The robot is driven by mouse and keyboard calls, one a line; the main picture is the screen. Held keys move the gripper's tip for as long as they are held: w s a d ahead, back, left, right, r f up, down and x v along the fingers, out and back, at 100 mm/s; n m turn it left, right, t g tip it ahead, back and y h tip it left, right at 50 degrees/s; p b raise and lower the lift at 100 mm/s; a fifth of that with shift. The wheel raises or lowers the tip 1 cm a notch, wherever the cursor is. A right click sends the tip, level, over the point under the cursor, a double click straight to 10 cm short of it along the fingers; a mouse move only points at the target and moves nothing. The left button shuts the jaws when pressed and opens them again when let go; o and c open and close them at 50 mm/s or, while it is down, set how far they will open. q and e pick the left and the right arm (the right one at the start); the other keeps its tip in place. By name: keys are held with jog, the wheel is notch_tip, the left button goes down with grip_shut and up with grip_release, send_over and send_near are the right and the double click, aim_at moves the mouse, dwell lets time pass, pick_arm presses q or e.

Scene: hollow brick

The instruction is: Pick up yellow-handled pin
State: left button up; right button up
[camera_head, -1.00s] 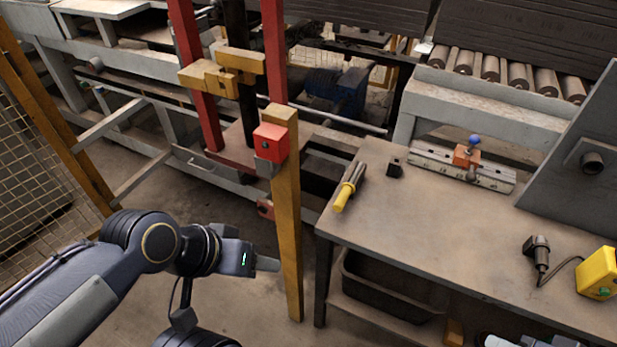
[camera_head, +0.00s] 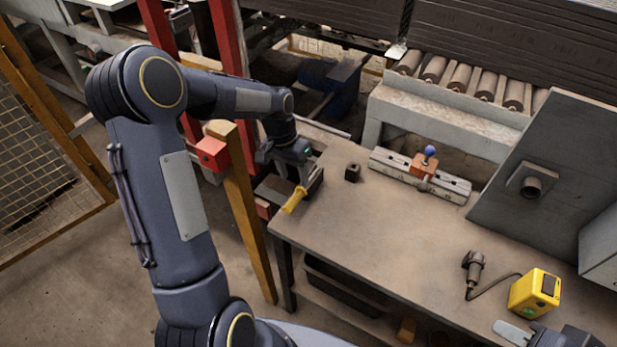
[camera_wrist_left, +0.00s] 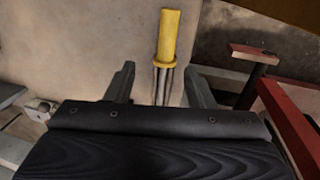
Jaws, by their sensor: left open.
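The yellow-handled pin (camera_head: 294,201) lies at the left end of the table, its handle pointing toward the table's near-left edge. My left gripper (camera_head: 302,172) is over the pin's metal shaft and partly hides it in the head view. In the left wrist view, the yellow handle (camera_wrist_left: 170,38) points away and the grey shaft runs between the two open fingers (camera_wrist_left: 160,88), with gaps on both sides. My right gripper (camera_head: 518,332) only partly shows at the bottom right edge, and its jaws cannot be made out.
The table (camera_head: 385,235) is mostly bare in the middle. A small black block (camera_head: 353,173) stands right of the pin. A rail fixture with an orange clamp (camera_head: 424,167) lies behind. A yellow box (camera_head: 535,292) and a black corded tool (camera_head: 474,268) are at right. A wooden post (camera_head: 245,205) stands left.

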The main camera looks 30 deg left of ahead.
aim_at(295, 196)
pick_arm(q)
jog(key=f, duration=0.2)
jog(key=f+p, duration=0.1)
jog(key=f, duration=0.2)
jog(key=s+f+p, duration=0.1)
jog(key=f, duration=0.1)
jog(key=shift+d+f, duration=0.15)
jog(key=shift+d, duration=0.05)
jog(key=shift+f, duration=0.3)
jog(key=shift+c, duration=0.3)
grip_shut()
